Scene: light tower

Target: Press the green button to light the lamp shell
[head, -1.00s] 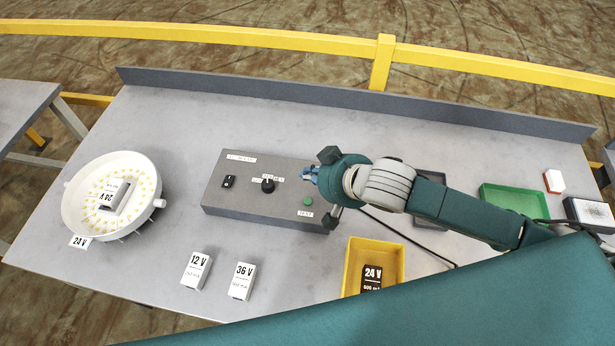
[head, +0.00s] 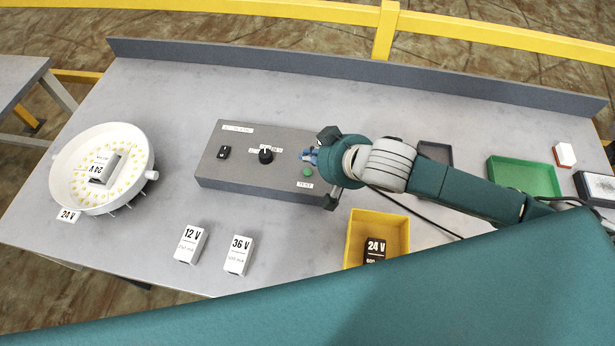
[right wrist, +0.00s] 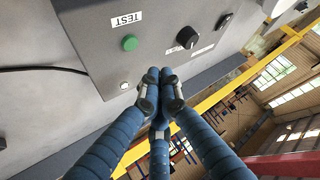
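The green button (head: 307,172) sits on the right part of the grey control box (head: 245,150), above a TEST label. It also shows in the right wrist view (right wrist: 129,43). My right gripper (head: 311,156) is just above the button in the picture, over the box, with no visible contact. In the wrist view its blue fingers (right wrist: 158,78) are drawn together and empty, to the right of and below the button. The lamp shell (head: 142,150) is a round white dish with yellow dots at the left; a 24 V block (head: 103,168) lies in it. My left gripper is out of view.
The box also has a black knob (head: 265,156) and a rocker switch (head: 224,152). Blocks marked 12 V (head: 190,245) and 36 V (head: 239,255) stand in front. A yellow bin (head: 358,228) holds a dark 24 V block. A green tray (head: 525,178) is at right.

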